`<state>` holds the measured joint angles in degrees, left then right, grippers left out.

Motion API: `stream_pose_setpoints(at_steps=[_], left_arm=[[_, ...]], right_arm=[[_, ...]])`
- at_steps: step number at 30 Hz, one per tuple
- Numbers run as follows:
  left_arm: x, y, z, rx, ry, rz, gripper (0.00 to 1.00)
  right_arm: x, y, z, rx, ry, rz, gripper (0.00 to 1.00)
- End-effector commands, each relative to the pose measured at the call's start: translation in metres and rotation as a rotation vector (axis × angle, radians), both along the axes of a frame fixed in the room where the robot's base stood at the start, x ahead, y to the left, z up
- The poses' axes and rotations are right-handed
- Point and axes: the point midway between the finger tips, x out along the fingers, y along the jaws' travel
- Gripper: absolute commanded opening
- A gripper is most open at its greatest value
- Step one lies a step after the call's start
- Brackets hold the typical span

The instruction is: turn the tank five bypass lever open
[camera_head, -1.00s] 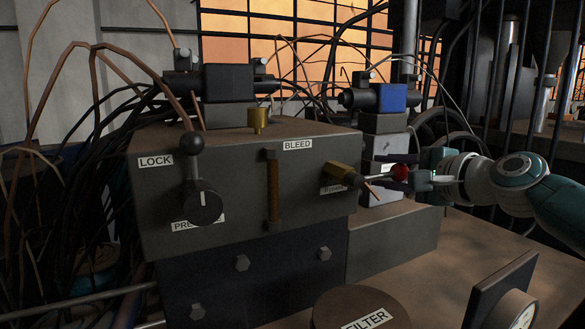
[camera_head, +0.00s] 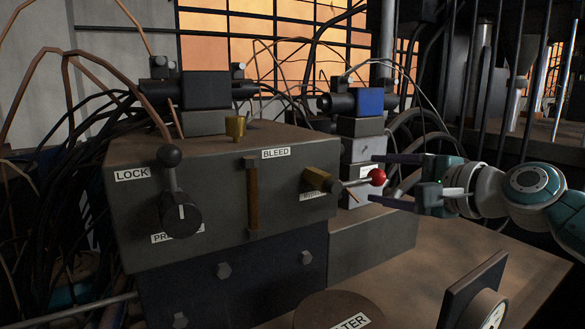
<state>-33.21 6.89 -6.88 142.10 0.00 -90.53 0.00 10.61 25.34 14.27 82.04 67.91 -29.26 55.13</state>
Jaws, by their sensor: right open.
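A lever with a red ball knob (camera_head: 377,177) sticks out to the right from a brass fitting (camera_head: 322,180) at the right end of the dark valve block. Its rod lies nearly level. A label beneath the fitting is partly covered and cannot be read in full; no tank number shows. My right gripper (camera_head: 374,179) comes in from the right and is open. One finger shows above the red knob and one below it, apart from it in the picture; whether they are level with it in depth is unclear. My left gripper is not in view.
The valve block (camera_head: 220,200) also carries a black-knobbed lever (camera_head: 170,180) by a LOCK label and a brown upright handle (camera_head: 252,195) under a BLEED label. Cables crowd the left. A round FILTER cap (camera_head: 325,312) and a gauge (camera_head: 485,305) stand in front.

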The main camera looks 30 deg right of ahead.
Motion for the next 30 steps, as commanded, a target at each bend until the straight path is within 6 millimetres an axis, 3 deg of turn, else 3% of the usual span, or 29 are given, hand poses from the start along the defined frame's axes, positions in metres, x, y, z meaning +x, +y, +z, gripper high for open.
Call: stream_pose_setpoints(at_steps=[3, 9, 27, 30], left_arm=[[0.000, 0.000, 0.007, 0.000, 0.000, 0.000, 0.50], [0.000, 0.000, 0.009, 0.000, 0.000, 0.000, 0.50], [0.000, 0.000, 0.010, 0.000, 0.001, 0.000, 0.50], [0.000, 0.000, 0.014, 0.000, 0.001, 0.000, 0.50]], right_arm=[[-0.022, -0.002, 0.005, -0.001, 0.002, 0.000, 0.69], [-0.045, -0.004, 0.009, 0.001, 0.001, 0.000, 0.69], [-0.051, -0.004, 0.010, 0.000, 0.000, 0.000, 0.69], [-0.054, 0.006, 0.008, -0.038, 0.022, 0.030, 0.69]])
